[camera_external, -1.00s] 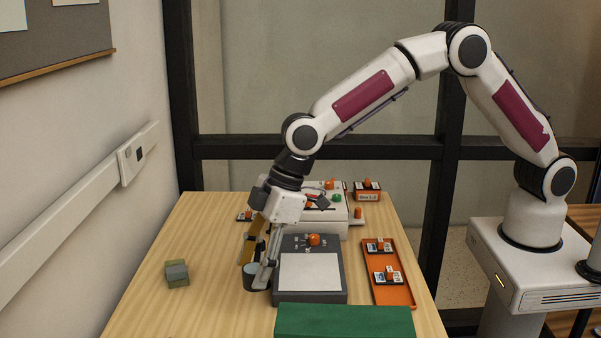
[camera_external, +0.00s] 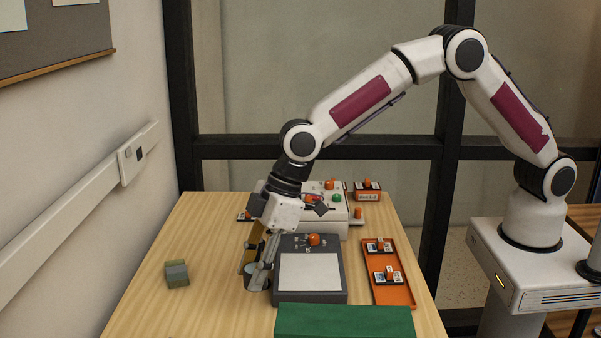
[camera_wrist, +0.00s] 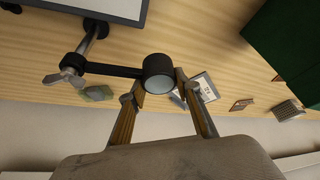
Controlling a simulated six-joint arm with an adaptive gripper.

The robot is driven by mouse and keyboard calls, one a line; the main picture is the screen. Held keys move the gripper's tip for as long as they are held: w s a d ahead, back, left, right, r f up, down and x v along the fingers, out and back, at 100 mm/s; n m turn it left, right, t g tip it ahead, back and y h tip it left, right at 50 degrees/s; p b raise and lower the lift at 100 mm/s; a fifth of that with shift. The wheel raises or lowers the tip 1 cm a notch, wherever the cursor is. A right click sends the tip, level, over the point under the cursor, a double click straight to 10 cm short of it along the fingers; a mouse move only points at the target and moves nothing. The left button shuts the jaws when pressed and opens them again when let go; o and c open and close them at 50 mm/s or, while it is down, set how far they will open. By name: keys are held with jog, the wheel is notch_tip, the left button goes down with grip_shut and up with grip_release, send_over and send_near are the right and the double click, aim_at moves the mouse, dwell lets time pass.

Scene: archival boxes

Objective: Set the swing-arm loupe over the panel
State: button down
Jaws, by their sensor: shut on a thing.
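The light panel is a pale square (camera_external: 310,273) in a dark grey housing with an orange knob, flat on the table. Its edge also shows at the top of the wrist view (camera_wrist: 118,7). The loupe is a short black cylinder with a pale lens (camera_wrist: 159,72). A black arm (camera_wrist: 112,69) joins it to a metal post with a wing nut. My gripper (camera_wrist: 160,84) is shut on the loupe's barrel, a finger on either side. In the external view my gripper (camera_external: 259,272) is beside the panel's left edge, mostly hiding the loupe, which is not over the pale square.
A green box (camera_external: 345,321) lies close in front of the panel. An orange tray (camera_external: 408,291) with small labelled pieces stands at its right. A white box (camera_external: 337,224) with coloured knobs is behind. A grey-green block (camera_external: 177,273) sits on clear table at the left.

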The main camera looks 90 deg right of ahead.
jog(key=shift+s, duration=0.1)
jog(key=s+d+n+g, duration=0.1)
jog(key=s+n, duration=0.1)
jog(key=n, duration=0.1)
jog(key=s+d+n+g+y, duration=0.1)
jog(key=s+n, duration=0.2)
jog(key=s+d+n+y, duration=0.1)
jog(key=s+n, duration=0.2)
jog(key=shift+d+n+g, duration=0.3)
jog(key=shift+d+g, duration=0.05)
jog(key=shift+g, duration=0.05)
jog(key=shift+s+d+n+g, duration=0.4)
jog(key=shift+s+d+n, duration=0.4)
jog(key=shift+n, duration=0.4)
jog(key=shift+d, duration=0.15)
jog(key=c, duration=1.5)
grip_release()
jog(key=shift+w, duration=0.1)
jog(key=shift+o, duration=0.2)
